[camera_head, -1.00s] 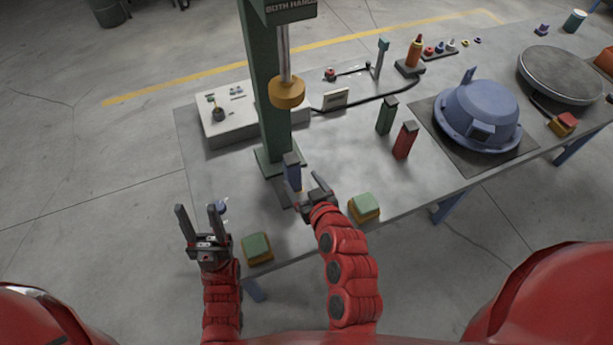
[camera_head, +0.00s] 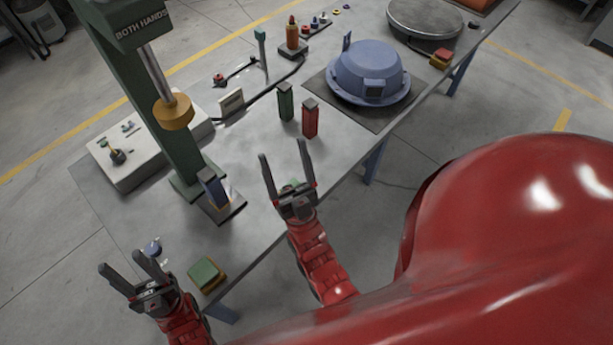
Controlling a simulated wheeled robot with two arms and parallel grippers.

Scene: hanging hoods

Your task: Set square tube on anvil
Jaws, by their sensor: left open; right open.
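A blue square tube (camera_head: 211,185) with a dark top stands on the anvil plate (camera_head: 230,210) at the foot of the green press (camera_head: 140,95). It looks upright; its exact seating cannot be told. The yellow press head (camera_head: 173,112) hangs above, apart from it. A green square tube (camera_head: 285,103) and a red square tube (camera_head: 310,117) stand on the table to the right. My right gripper (camera_head: 284,150) is open and empty, right of the blue tube and apart from it. My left gripper (camera_head: 122,263) is open and empty near the table's front left corner.
A green-topped button box (camera_head: 206,273) sits at the front edge; another is mostly hidden behind my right gripper. A blue hood-like dome (camera_head: 368,72) rests on a dark mat (camera_head: 330,104). A pale box (camera_head: 130,155) stands left of the press.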

